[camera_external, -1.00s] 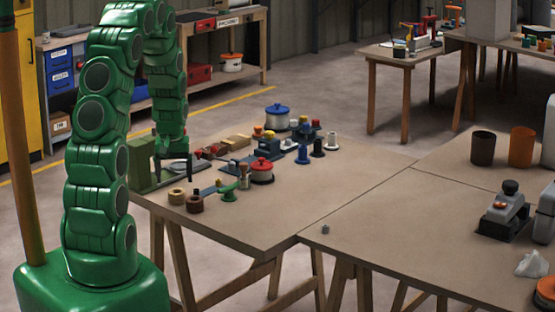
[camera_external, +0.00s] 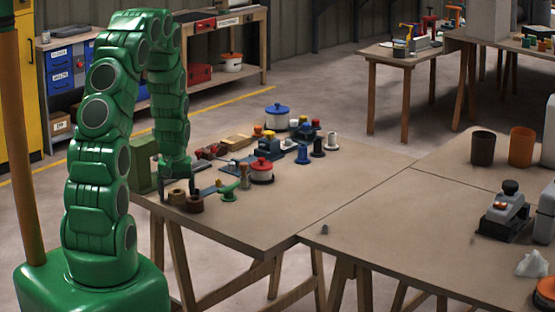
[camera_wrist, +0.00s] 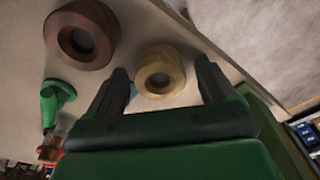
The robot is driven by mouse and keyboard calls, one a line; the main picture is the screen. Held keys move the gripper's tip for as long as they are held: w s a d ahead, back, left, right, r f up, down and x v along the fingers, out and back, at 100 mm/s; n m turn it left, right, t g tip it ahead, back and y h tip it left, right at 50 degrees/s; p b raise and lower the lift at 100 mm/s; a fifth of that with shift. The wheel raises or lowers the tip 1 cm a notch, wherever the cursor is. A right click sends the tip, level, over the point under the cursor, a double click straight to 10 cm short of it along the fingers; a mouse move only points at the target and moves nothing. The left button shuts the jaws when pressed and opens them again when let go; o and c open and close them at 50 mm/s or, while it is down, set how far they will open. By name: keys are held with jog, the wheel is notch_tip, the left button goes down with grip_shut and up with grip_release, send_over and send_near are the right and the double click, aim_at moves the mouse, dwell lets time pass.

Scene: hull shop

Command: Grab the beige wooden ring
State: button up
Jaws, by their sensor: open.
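The beige wooden ring (camera_wrist: 160,71) lies on the table in the wrist view, between and just beyond the fingertips of my gripper (camera_wrist: 162,75). My gripper is open with nothing in it. A darker brown ring (camera_wrist: 82,36) lies to the left of the beige ring, outside the fingers. In the external view my gripper (camera_external: 176,191) is low over the table's near left corner. The beige ring (camera_external: 176,198) shows there partly behind a finger, and the brown ring (camera_external: 195,203) is just right of it. I cannot tell the exact height of the fingertips above the table.
A green box (camera_external: 140,168) stands at the table's left edge. The table (camera_external: 255,220) is bare at the front right.

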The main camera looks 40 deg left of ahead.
jog(key=c, duration=1.1)
jog(key=shift+r, duration=0.45)
notch_tip(320, 180, up, 2)
jog(key=shift+r, duration=0.1)
jog(key=shift+s+d+r, duration=1.1)
jog(key=shift+s+r, duration=0.55)
jog(key=shift+s, duration=0.4)
jog(key=shift+s+d+r, duration=1.05)
jog(key=shift+s+r, duration=0.6)
jog(key=shift+s, duration=0.45)
jog(key=shift+s+d+r, duration=1.1)
jog(key=shift+s+r, duration=0.55)
jog(key=shift+s, duration=0.4)
